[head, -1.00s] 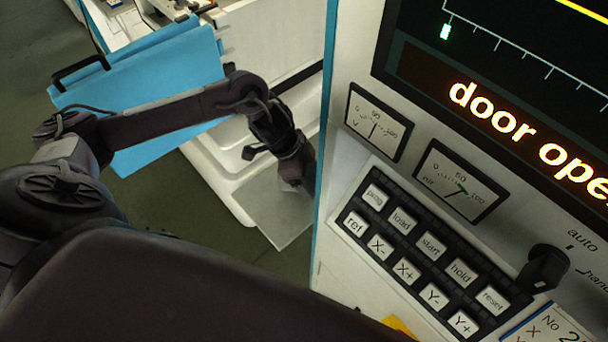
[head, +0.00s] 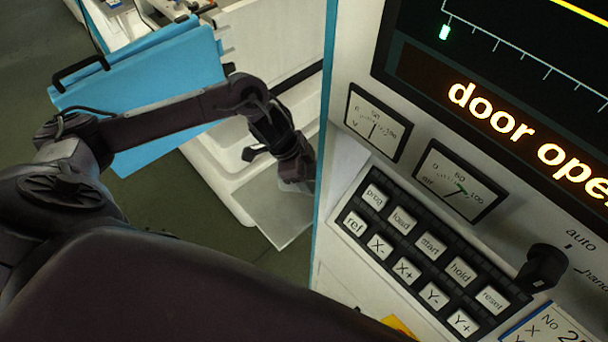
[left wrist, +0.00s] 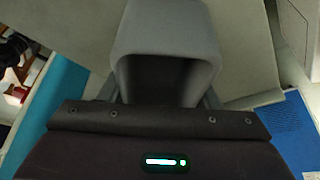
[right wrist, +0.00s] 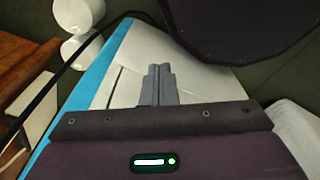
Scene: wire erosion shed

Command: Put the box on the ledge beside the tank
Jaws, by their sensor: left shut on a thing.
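The box (left wrist: 166,38) is grey, with a darker near face, and is gripped between the fingers of my left gripper in the left wrist view. A pale flat surface lies beyond it; I cannot tell whether the box touches that surface. In the head view my left gripper (head: 297,180) hangs over a grey plate-like ledge (head: 268,215), close to the console's left edge, and the box is not clear there. I cannot make out the tank for sure. My right gripper (right wrist: 158,86) has its fingers together with nothing seen between them.
The control console (head: 345,190) with keys, dials and a "door open" display fills the right and hides what lies behind its edge. A blue door panel (head: 150,80) with a black handle stands behind my left arm. Green floor (head: 165,205) shows below.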

